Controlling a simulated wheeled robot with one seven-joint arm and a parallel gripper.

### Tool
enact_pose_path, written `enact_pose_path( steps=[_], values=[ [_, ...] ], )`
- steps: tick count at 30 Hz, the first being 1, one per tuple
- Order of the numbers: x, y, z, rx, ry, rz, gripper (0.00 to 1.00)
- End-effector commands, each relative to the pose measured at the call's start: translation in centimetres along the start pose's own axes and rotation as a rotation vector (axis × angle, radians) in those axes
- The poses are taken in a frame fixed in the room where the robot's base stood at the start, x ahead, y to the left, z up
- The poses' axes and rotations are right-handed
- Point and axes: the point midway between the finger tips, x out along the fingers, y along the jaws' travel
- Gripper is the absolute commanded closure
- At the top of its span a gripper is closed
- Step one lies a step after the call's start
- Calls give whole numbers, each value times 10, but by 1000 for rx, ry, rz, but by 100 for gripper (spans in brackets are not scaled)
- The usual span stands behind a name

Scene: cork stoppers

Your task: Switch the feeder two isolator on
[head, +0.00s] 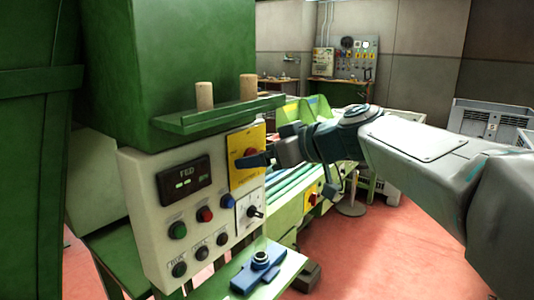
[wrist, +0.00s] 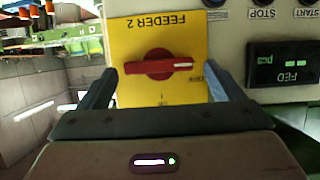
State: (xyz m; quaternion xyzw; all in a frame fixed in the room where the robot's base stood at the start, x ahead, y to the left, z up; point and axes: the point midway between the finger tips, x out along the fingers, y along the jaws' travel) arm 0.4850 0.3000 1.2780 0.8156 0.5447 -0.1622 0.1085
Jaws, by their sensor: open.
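The feeder two isolator is a red rotary knob (wrist: 158,66) on a yellow plate (wrist: 130,35) lettered FEEDER 2, upside down in the wrist view. Its handle lies left to right there, with a pale mark at its right end. Small markings beside and below it are hard to read. In the head view the plate (head: 235,181) is at the right of the control panel, and the knob is partly hidden by my gripper. My gripper (wrist: 160,70) is open, one finger on either side of the knob, with visible gaps on both sides.
The pale panel (head: 150,215) also carries the FED display (head: 184,182), several push-buttons and a black rotary switch (head: 253,211). Above it a green shelf (head: 215,115) holds two corks (head: 204,96). A blue device (head: 258,268) sits on the green ledge below.

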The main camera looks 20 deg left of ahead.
Motion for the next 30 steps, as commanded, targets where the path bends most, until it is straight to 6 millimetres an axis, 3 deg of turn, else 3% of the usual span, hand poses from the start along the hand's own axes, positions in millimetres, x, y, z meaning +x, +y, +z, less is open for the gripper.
enact_pose_path(
  steps=[1, 6, 19, 30],
  values=[
    [0, 0, 0, 0, 0, 0, 13],
    [0, 0, 0, 0, 0, 0, 57],
    [0, 2, 2, 63, -1, -27, 57],
    [2, 6, 4, 329, -2, -139, 57]
  ],
)
